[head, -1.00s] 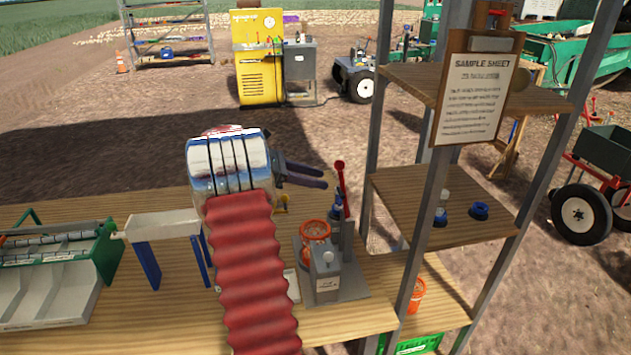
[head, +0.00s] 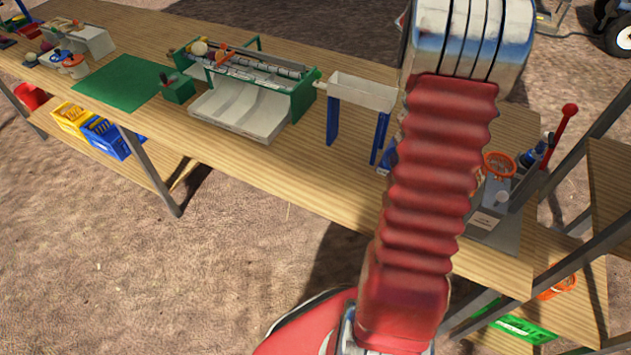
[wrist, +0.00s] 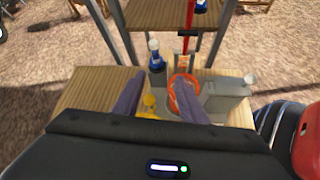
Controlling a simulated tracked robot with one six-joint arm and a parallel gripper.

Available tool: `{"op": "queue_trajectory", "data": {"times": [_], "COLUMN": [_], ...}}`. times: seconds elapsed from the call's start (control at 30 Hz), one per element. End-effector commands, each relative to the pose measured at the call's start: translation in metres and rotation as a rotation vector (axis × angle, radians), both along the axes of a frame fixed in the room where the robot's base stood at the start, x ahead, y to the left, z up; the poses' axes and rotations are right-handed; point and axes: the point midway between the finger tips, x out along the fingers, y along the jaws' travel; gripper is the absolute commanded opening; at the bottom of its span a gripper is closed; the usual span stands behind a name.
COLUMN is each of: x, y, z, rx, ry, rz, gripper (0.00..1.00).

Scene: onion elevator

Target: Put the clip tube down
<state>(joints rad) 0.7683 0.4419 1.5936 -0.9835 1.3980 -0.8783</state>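My gripper (wrist: 158,84) shows in the wrist view, its two dark purple fingers apart with nothing clearly held between them. It is above the wooden table (wrist: 85,98). A small yellow object (wrist: 150,104) lies below, between the fingers; I cannot tell whether it is the clip tube. Beyond the fingers stand a blue bottle with a white cap (wrist: 156,58) and an orange mesh ring (wrist: 184,90) by a grey press with a red lever (wrist: 190,15). In the head view my arm hides the gripper and the yellow object.
A white trough on blue legs (head: 363,92) stands left of my arm. Farther left are a green-ended roller unit (head: 250,80) and a green mat (head: 117,94). The grey press (head: 493,207) and shelf posts (head: 565,265) are close on the right. The front tabletop is clear.

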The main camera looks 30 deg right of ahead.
Motion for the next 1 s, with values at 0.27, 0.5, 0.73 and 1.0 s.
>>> {"op": "queue_trajectory", "data": {"times": [0.27, 0.5, 0.73, 1.0], "x": [0.042, 0.064, 0.074, 0.072], "y": [0.092, 0.174, 0.253, 0.344], "z": [0.019, 0.027, 0.031, 0.03], "rx": [-0.012, 0.012, 0.064, 0.161], "ry": [-0.266, -0.492, -0.7, -0.926], "rz": [0.028, 0.027, 0.009, -0.039], "gripper": [0.38, 0.38, 0.38, 0.38]}}
